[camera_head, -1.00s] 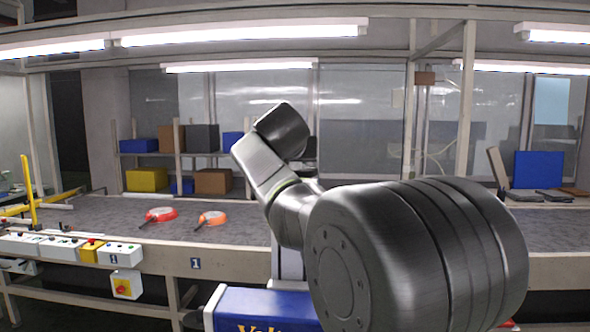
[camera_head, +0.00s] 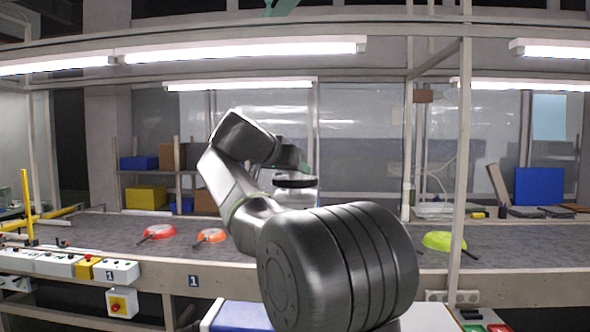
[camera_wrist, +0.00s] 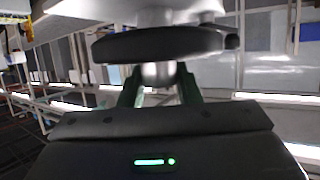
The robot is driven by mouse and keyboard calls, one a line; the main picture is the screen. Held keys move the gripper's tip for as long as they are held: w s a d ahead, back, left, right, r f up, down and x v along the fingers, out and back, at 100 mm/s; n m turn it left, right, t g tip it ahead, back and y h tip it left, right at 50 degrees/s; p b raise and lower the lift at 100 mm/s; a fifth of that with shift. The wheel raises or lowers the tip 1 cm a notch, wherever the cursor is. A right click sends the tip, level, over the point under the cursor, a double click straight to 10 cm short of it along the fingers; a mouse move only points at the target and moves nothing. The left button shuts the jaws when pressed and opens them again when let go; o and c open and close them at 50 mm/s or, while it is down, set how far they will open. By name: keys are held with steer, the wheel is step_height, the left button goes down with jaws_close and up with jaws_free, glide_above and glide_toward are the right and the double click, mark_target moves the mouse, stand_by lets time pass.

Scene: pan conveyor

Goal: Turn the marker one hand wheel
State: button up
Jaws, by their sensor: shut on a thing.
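A dark round hand wheel (camera_head: 295,181) shows nearly edge-on in the head view, just right of my wrist, above a pale support. In the wrist view the dark wheel (camera_wrist: 165,43) spans the upper middle, with pale parts beyond it. My gripper (camera_wrist: 158,78) has its green fingers on either side of a grey rounded knob at the wheel, and it is shut on that part. The exact contact is partly hidden by the gripper body. In the head view my arm hides much of the wheel's support. A marker plate reading 1 (camera_head: 194,281) is on the conveyor's front rail.
The grey conveyor (camera_head: 100,228) carries a red pan (camera_head: 160,231), an orange pan (camera_head: 211,235) and a yellow-green pan (camera_head: 443,241). A post (camera_head: 462,150) stands at right.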

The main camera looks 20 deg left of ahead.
steer(key=o, duration=1)
steer(key=b+v, duration=0.1)
steer(key=v, duration=1.2)
steer(key=shift+s+a+r, duration=0.1)
steer(key=shift+s+r, duration=0.05)
steer(key=shift+s, duration=0.25)
steer(key=shift+w, duration=0.1)
steer(key=p+x, duration=0.1)
steer(key=x, duration=1.2)
steer(key=shift+w+f, duration=0.2)
steer(key=shift+w, duration=0.15)
steer(key=shift+s, duration=0.15)
